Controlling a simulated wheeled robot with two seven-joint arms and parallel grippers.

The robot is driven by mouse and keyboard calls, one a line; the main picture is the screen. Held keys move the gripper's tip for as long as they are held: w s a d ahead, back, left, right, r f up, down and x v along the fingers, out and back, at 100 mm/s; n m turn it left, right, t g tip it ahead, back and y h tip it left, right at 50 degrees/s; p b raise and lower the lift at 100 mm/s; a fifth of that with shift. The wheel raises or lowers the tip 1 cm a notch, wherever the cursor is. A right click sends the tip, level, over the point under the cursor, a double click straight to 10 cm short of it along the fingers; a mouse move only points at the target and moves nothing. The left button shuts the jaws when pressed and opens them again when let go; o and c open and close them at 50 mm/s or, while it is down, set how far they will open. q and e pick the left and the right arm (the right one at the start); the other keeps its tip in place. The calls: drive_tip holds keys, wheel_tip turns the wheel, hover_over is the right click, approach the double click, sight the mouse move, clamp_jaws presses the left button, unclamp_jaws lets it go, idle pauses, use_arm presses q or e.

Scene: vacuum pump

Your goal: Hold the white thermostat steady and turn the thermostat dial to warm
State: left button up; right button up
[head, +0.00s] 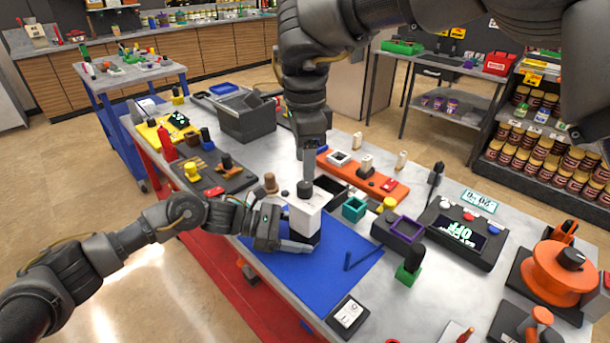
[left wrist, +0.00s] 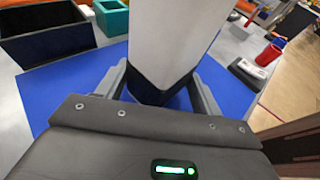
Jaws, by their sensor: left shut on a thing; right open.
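The white thermostat (head: 301,217) stands upright on the blue mat (head: 335,262), with a black dial (head: 304,188) on top. My left gripper (head: 300,240) comes in low from the left and is shut on the thermostat near its dark base. In the left wrist view, the white body (left wrist: 175,40) rises between the two fingers (left wrist: 160,90), and its dial is out of frame. My right gripper (head: 308,172) points straight down just above the dial and is open. Its fingers overlap in the head view, so I cannot tell whether they touch the dial.
A black open box (head: 332,187) stands right behind the thermostat, with a teal square block (head: 354,208) to its right. A display unit (head: 462,232) reading "OFF" is further right. The mat in front of the thermostat is mostly clear.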

sight(305, 184)
wheel_tip(305, 184, up, 6)
idle(0.5)
use_arm(q)
drive_tip(key=o, duration=0.8)
drive_tip(key=shift+o, duration=0.2)
drive_tip(key=v, duration=1.2)
